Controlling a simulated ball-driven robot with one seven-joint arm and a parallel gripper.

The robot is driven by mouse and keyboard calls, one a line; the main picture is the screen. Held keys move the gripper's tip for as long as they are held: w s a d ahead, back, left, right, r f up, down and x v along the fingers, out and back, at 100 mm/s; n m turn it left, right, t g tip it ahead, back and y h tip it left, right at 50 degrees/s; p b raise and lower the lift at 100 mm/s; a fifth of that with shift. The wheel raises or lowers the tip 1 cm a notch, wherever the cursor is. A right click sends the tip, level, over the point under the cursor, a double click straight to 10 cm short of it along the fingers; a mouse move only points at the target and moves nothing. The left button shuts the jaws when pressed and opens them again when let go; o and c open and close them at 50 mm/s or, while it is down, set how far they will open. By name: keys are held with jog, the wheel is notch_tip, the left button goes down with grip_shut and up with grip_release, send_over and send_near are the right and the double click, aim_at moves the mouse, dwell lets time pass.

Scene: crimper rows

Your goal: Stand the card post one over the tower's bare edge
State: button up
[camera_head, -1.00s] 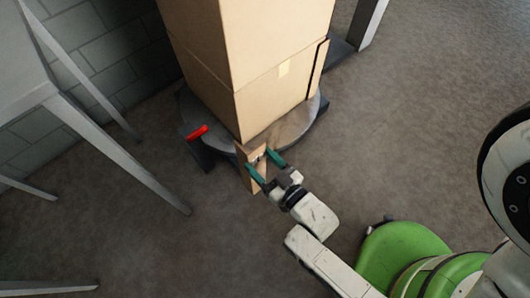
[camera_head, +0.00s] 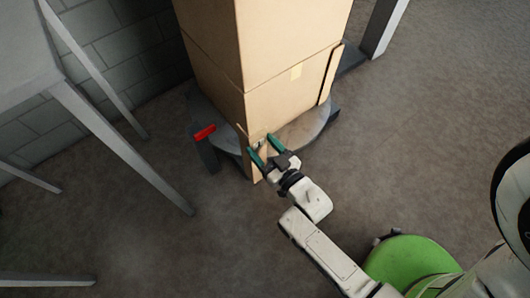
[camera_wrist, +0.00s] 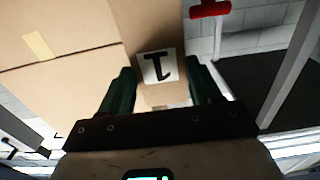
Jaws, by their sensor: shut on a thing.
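The tower (camera_head: 265,85) is a stack of brown cardboard boxes on a round grey turntable (camera_head: 305,130). My gripper (camera_head: 266,147) is shut on a cardboard post, card post one (camera_head: 256,172), at the tower's near corner. In the wrist view the post (camera_wrist: 160,97) is between the green fingers, with a white label marked "1" (camera_wrist: 157,66), upside down. The post looks roughly upright and close against the corner; I cannot tell whether it touches. Another card post (camera_head: 330,75) stands along the tower's right edge. My fingers partly hide the held post.
A red handle (camera_head: 204,132) sticks out at the turntable's left; it also shows in the wrist view (camera_wrist: 209,8). A grey table (camera_head: 115,140) stands at the left by the block wall (camera_head: 125,50). A pale upright (camera_head: 384,28) is behind right. The right floor is clear.

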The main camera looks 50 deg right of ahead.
jog(key=b, duration=0.6)
send_near(248, 107)
jog(key=shift+w+a+r, duration=0.95)
jog(key=shift+w, duration=1)
jog(key=shift+w+d+f, duration=0.1)
jog(key=shift+w+d, duration=0.4)
jog(key=shift+d, duration=0.35)
jog(key=shift+w+d, duration=0.5)
jog(key=shift+d, duration=0.4)
jog(key=shift+d+f+b, duration=0.1)
jog(key=shift+f+b, duration=0.55)
jog(key=shift+f, duration=0.05)
jog(key=o, duration=1.5)
jog(key=p+v, duration=0.3)
jog(key=v, duration=0.8)
